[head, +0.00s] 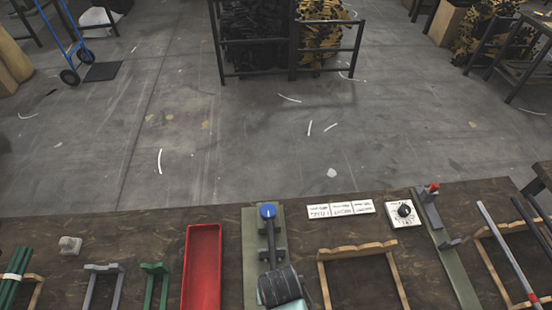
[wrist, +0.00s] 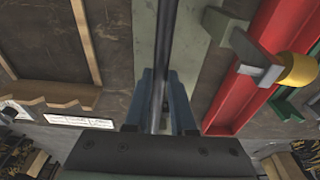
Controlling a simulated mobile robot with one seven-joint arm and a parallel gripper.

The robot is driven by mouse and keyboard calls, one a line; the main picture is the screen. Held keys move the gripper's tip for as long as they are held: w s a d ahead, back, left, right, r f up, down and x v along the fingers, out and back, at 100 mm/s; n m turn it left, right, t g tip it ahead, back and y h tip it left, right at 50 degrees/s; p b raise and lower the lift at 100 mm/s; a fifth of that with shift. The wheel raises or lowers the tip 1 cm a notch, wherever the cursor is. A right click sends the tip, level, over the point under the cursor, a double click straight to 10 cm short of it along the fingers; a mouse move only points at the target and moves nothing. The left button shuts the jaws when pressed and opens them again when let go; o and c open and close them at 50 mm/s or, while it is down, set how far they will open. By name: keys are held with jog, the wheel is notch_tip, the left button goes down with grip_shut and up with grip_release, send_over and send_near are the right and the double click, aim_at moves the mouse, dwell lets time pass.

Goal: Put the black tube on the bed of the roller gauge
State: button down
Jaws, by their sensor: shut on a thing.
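The black tube (wrist: 164,50) is held between the fingers of my gripper (wrist: 161,92), running lengthwise through the wrist view. My gripper also shows as a dark shape in the head view (head: 281,286), above the near part of a grey-green plate. This plate (head: 250,262) has grey brackets (head: 279,254) and a blue knob (head: 267,212) at its far end. It looks like the roller gauge, but I cannot tell for sure. In the wrist view the tube passes over the plate (wrist: 193,30). Whether the tube touches the bed is unclear, and its ends are hidden.
A red tray (head: 203,262) lies left of the plate, and a wooden rack (head: 357,250) stands right. A bracket with a yellow knob (wrist: 299,69) rises beside the tube. A second plate (head: 452,262) has a red knob. A dial box (head: 403,213) sits behind.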

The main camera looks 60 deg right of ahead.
notch_tip(320, 180, down, 2)
jog(key=shift+f, duration=0.2)
jog(key=c, duration=0.8)
grip_release()
jog(key=shift+o, duration=0.2)
jog(key=shift+r, duration=0.15)
